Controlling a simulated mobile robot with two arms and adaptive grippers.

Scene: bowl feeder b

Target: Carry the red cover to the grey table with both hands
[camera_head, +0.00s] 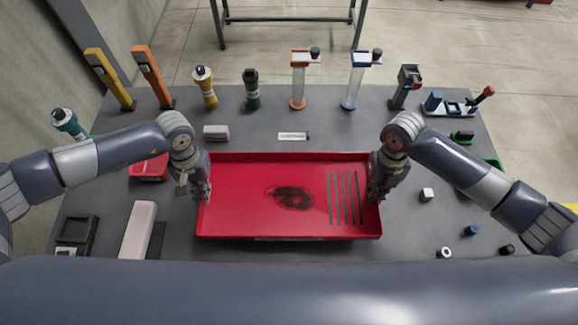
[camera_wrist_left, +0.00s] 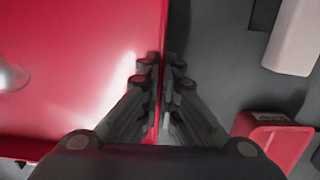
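The red cover (camera_head: 240,200) is a wide, shallow tray shape with slots at its right and a dark round patch in the middle. It lies level over the near middle of the grey table (camera_head: 330,119); I cannot tell whether it touches the tabletop. My left gripper (camera_head: 202,192) is at the cover's left wall. In the left wrist view its fingers (camera_wrist_left: 160,75) are closed from both sides on the thin red rim (camera_wrist_left: 162,35). My right gripper (camera_head: 374,192) is at the right wall; its finger gap is hidden.
Bottles, clear tubes and upright tools stand along the table's back. A small red bin (camera_head: 149,168) and a pale pink block (camera_head: 138,230) are left of the cover. Small parts, including a white cube (camera_head: 426,195), lie at right. A metal frame (camera_head: 290,19) stands behind.

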